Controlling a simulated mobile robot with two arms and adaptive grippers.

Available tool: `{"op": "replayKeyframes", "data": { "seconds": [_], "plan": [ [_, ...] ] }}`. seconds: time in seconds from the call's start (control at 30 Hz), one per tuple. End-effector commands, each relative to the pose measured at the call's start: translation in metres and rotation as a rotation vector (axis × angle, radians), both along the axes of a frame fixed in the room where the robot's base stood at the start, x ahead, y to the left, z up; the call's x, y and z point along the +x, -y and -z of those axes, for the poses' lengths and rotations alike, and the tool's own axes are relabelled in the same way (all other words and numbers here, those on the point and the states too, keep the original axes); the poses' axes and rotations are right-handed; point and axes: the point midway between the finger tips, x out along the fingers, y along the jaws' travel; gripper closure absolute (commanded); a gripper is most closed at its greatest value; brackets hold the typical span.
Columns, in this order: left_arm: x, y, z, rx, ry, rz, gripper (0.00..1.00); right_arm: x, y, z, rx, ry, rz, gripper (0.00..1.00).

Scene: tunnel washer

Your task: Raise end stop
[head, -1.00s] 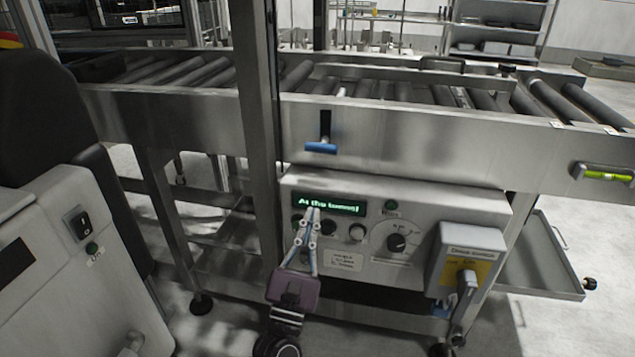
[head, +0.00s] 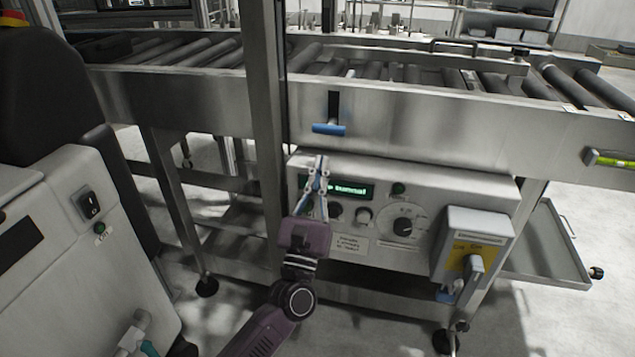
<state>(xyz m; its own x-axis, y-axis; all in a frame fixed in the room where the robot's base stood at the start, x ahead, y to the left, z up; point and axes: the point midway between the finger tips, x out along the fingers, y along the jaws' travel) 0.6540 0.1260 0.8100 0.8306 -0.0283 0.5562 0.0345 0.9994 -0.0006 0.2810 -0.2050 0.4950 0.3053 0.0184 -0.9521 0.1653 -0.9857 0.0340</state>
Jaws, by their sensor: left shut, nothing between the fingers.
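A blue T-shaped handle (head: 329,129) sticks out of a dark vertical slot in the conveyor's steel side rail. The handle sits at the lower end of the slot. I cannot tell for certain that it belongs to the end stop. My left gripper (head: 321,160) is shut and empty. Its fingertips point up, a little below the blue handle and apart from it, in front of the control box's upper edge. The gripper covers part of the green text display (head: 348,190). My right gripper is not in view.
The control box (head: 380,171) under the rail carries knobs, a dial (head: 403,227) and a grey switch box (head: 474,240) with a yellow label. A steel post (head: 267,140) stands close left of the handle. A spirit level (head: 610,159) is on the rail at right.

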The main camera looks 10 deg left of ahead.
Motion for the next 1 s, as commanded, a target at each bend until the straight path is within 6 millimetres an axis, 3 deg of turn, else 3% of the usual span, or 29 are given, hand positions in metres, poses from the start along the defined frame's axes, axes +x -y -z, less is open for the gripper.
{"op": "replayKeyframes", "data": {
  "seconds": [0.1,0.3,0.73,0.87,1.0],
  "plan": [
    [0.017,0.0,-0.012,-0.001,0.001,-0.001,1.0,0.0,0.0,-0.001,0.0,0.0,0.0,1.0],
    [0.033,0.001,-0.022,0.001,-0.001,-0.001,1.0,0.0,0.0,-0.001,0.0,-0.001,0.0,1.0],
    [0.035,0.001,-0.025,0.0,0.0,0.0,1.0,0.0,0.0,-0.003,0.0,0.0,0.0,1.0],
    [0.035,0.001,-0.046,-0.001,0.002,0.0,1.0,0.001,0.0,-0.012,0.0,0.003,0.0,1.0],
    [0.035,0.001,-0.068,-0.001,0.002,0.0,1.0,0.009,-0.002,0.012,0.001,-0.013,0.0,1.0]
  ]
}}
